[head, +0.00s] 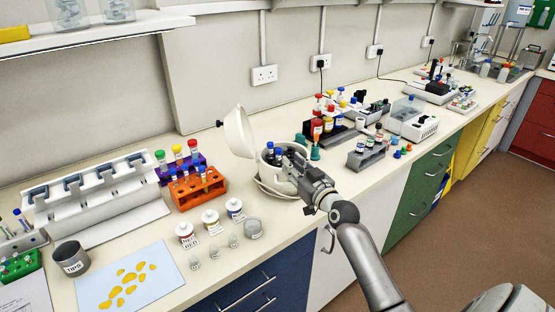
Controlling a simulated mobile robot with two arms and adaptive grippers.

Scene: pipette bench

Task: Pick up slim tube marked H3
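I cannot read the mark H3 on any tube at this size. My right gripper (288,160) reaches in from the lower right, at the rim of a white round vessel (262,176) whose lid (239,131) stands tipped up. Blue-capped tubes (272,150) show in the vessel beside the fingertips. The fingers overlap the vessel, so I cannot tell whether they are open or shut, or touch a tube. Other capped tubes stand in a purple rack (162,180), an orange rack (187,199) and a grey rack (361,163). My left gripper is not in view.
Labelled jars (186,238) and small clear cups stand left of the vessel near the front edge. A blue sheet with yellow pieces (165,259) and a grey tin (74,265) lie further left.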

